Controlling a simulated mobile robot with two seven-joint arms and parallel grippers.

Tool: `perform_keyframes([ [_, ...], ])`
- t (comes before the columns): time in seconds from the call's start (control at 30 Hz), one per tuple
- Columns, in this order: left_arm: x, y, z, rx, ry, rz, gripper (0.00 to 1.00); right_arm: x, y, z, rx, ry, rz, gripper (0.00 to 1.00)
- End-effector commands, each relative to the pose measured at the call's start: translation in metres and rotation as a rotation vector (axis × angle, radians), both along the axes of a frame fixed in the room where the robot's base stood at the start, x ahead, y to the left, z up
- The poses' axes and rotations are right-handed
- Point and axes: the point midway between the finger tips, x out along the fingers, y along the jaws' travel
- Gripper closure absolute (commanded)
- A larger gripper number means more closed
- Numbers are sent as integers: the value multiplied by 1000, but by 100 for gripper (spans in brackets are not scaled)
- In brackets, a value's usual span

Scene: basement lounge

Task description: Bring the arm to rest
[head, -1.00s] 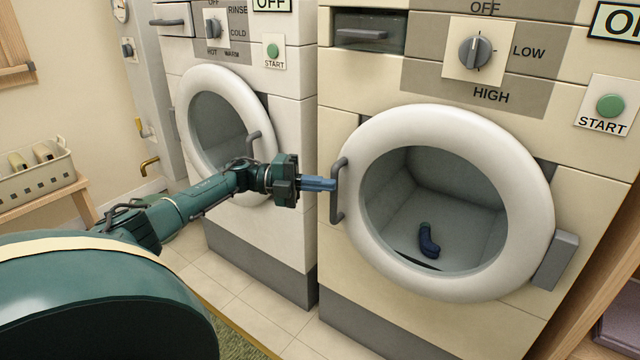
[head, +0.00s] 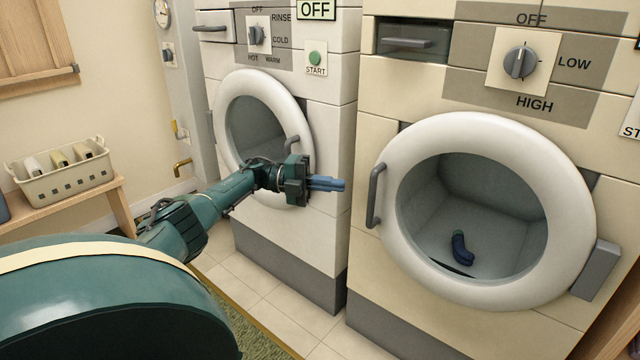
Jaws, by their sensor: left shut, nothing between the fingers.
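My left arm reaches in from the left of the head view, stretched out in front of the washer. My left gripper (head: 340,184) is shut and empty, its blue fingers pointing right. In the picture its tips lie a little left of the grey handle (head: 376,195) on the dryer door (head: 480,130), apart from it. The dryer door looks shut. A dark blue sock-like item (head: 461,248) lies inside the drum, seen through the door's window. My right gripper is not in view.
The washer (head: 300,235) with a round door stands behind my left forearm. A basket (head: 62,175) with several bottles sits on a wooden bench (head: 75,208) at the left. Tiled floor (head: 270,306) shows below the arm, with a green rug (head: 262,335) edge.

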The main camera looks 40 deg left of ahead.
Motion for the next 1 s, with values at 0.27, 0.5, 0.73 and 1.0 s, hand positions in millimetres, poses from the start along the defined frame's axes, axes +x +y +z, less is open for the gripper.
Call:
perform_keyframes([
  [0.27,2,25,-3,1,-3,1,100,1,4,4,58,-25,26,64],
  [0.5,1,32,-1,-1,1,-1,100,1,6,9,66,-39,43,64],
  [0.73,1,32,0,0,2,-2,100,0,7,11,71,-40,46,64],
  [1.0,1,32,42,-1,1,-2,100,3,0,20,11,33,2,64],
])
